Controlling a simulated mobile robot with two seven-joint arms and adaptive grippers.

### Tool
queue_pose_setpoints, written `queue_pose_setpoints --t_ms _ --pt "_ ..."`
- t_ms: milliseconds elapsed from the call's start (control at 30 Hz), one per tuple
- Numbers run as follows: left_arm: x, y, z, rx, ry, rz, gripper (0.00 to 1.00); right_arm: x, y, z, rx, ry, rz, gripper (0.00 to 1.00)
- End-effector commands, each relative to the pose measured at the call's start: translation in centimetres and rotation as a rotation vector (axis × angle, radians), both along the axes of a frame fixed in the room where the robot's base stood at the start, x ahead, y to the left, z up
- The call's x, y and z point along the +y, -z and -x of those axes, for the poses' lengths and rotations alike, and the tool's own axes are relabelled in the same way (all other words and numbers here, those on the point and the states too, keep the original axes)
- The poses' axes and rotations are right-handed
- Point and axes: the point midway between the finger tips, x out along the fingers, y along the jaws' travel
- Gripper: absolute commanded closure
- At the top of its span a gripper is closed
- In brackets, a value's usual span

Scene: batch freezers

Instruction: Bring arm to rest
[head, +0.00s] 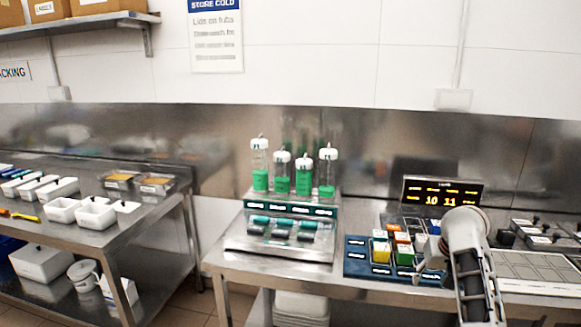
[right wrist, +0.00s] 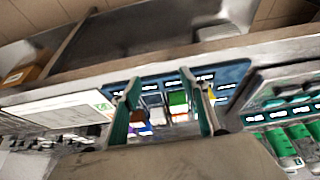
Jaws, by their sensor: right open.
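My right arm (head: 475,265) comes in at the lower right of the head view, in front of the steel bench. Its gripper (right wrist: 159,80) shows best in the right wrist view, with two green-padded fingers spread apart and nothing between them. Beyond the fingers is a dark blue tray (head: 368,271) with several coloured blocks, among them a yellow one (head: 381,252) and a green one (head: 404,256). I cannot tell the exact gap between fingers and blocks. My left gripper is not in view.
A steel rack (head: 278,247) with several green-filled bottles stands left of the tray. A display (head: 442,194) reading 10 11 stands behind it. A pale panel (head: 535,270) lies to the right. A second steel table (head: 95,238) with white containers (head: 95,215) is at left.

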Motion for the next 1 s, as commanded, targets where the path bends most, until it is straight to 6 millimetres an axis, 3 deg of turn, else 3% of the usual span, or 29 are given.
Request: queue_pose_setpoints --t_ms 267,400,600,800,1000 --pt "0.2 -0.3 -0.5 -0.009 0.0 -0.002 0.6 1.4 10.0 3.5 -0.049 -0.039 0.029 0.56" --pt "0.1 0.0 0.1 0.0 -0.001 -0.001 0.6 2.6 15.9 6.8 -0.1 -0.088 0.056 0.56" --pt "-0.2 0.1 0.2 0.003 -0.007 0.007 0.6 5.2 22.6 13.0 -0.19 -0.191 0.096 0.56" --pt "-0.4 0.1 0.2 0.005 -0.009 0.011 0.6 8.6 26.8 20.7 -0.294 -0.313 0.121 0.56" --pt "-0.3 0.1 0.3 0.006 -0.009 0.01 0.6 12.8 28.0 28.8 -0.406 -0.432 0.123 0.56"
